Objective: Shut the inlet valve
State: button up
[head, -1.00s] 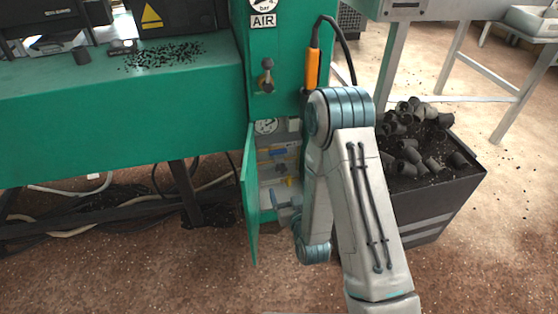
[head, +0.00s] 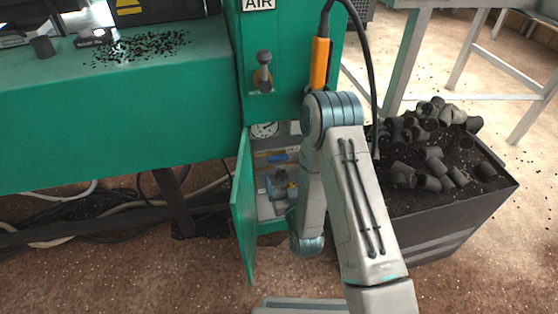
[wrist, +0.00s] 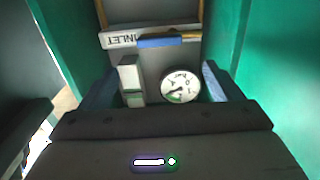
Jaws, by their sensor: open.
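The inlet valve shows in the wrist view as a blue lever (wrist: 160,41) lying crosswise beside a white label reading INLET (wrist: 120,40), which appears upside down. In the head view the blue lever (head: 284,157) sits inside the open cabinet below the gauge. My gripper (wrist: 162,75) is open and empty, its two fingers spread apart in front of the cabinet's back panel. The lever appears beyond the fingertips and apart from them. In the head view my gripper (head: 281,184) is at the cabinet opening, below the lever, and hides part of the interior.
A round gauge (wrist: 180,86) and a pale block (wrist: 130,78) show between the fingers. Green cabinet walls stand close on both sides. The open cabinet door (head: 244,210) hangs at the left. A dark bin (head: 450,215) of black pipe pieces stands right of my arm.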

aim_at(278, 159)
jog(key=b+x, duration=0.2)
jog(key=x, duration=0.7)
jog(key=shift+w, duration=0.2)
jog(key=c, duration=1)
